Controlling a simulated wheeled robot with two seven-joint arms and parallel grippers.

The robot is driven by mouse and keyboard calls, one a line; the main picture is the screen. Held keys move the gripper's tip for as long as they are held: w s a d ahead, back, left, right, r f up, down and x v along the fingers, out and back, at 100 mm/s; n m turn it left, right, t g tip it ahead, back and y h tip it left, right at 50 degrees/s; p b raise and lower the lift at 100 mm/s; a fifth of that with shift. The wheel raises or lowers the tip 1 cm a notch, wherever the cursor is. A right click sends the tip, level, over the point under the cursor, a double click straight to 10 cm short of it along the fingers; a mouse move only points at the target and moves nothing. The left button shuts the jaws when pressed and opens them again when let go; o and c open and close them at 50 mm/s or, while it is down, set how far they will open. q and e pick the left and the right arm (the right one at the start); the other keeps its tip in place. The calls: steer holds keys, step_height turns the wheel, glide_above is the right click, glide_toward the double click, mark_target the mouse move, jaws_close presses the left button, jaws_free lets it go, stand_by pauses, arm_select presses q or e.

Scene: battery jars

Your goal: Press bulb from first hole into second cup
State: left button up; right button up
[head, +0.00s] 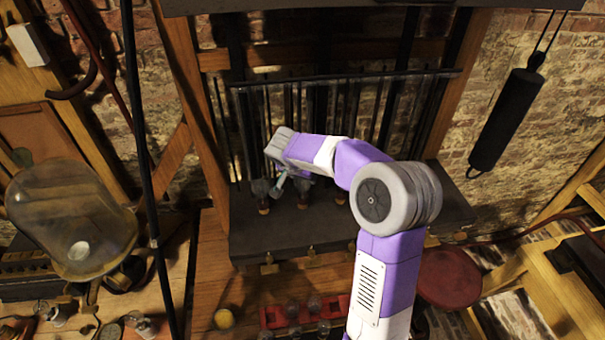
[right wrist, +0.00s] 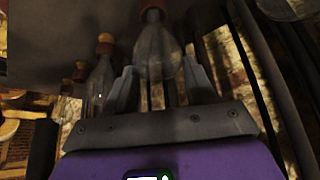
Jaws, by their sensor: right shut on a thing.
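My right gripper (head: 277,184) reaches down over the dark shelf, and in the right wrist view its two fingers (right wrist: 163,88) are shut on a clear glass bulb (right wrist: 158,52). The bulb's narrow end meets a reddish-brown cup (right wrist: 152,14); I cannot tell how deep it sits. In the head view this appears to be the leftmost bulb (head: 261,187), above its cup (head: 263,207). Another bulb with an orange cup (right wrist: 105,43) stands beside it, with more cups in a row beyond. My left gripper is not in view.
A red rack (head: 272,318) with several bulbs sits on the wooden bench below the shelf (head: 250,240). A large glass vessel (head: 70,220) stands at the left. Dark rods rise behind the shelf. A black cylinder (head: 507,120) hangs at the right.

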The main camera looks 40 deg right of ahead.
steer(key=o, duration=1.2)
steer(key=shift+o, duration=0.2)
steer(key=v, duration=0.7)
steer(key=shift+r, duration=0.2)
steer(key=shift+s+a, duration=0.1)
steer(key=shift+a, duration=0.05)
